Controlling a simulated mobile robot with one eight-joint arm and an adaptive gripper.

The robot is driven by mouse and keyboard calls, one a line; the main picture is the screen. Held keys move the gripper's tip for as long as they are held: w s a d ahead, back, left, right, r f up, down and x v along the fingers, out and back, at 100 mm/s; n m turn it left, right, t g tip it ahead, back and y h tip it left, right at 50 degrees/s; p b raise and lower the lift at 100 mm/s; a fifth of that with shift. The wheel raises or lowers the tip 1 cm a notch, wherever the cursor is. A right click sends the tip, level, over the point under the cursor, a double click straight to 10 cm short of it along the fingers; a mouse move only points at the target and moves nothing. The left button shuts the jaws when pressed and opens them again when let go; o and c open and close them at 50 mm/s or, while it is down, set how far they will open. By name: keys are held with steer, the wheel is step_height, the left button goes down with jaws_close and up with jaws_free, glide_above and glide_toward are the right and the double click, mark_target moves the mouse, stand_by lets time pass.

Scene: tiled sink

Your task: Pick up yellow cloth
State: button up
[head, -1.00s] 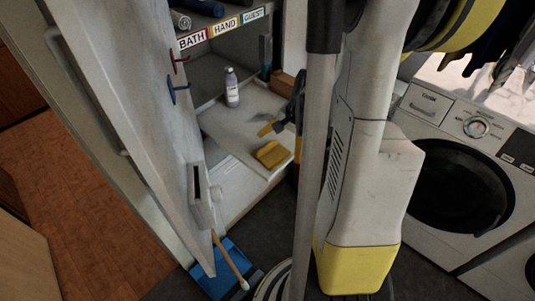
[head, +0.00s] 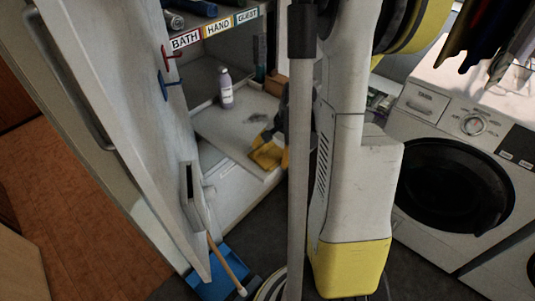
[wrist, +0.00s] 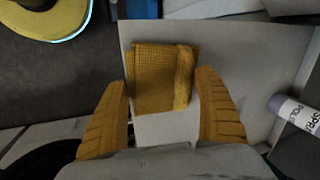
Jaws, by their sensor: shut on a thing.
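The yellow cloth (head: 266,157) lies folded near the front edge of a white shelf board in the open cabinet. In the wrist view the cloth (wrist: 155,80) has a waffle weave and a bunched ridge along its right side. My gripper (wrist: 162,82) has its two yellow ribbed fingers on either side of the cloth's near part, shut on it. The cloth still appears to rest on the board.
The open cabinet door (head: 125,110) is at left.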

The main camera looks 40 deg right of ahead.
mark_target(270, 150)
steer(key=shift+r+p, duration=0.35)
steer(key=shift+r, duration=0.25)
steer(key=shift+c, duration=1.4)
steer(key=r+p, duration=0.1)
steer(key=r, duration=0.1)
steer(key=d+r+p, duration=0.1)
steer(key=r, duration=0.1)
steer(key=shift+d, duration=0.1)
steer(key=d+r+p, duration=0.1)
steer(key=d+r, duration=0.1)
steer(key=d, duration=0.1)
steer(key=s+d+r+p, duration=0.1)
steer(key=d+r, duration=0.1)
steer(key=d, duration=0.2)
steer(key=s+d+r+p, duration=0.1)
steer(key=d, duration=0.2)
steer(key=shift+d+r, duration=0.15)
steer(key=shift+r, duration=0.25)
steer(key=shift+c, duration=0.2)
steer(key=o, duration=0.4)
steer(key=c, duration=0.6)
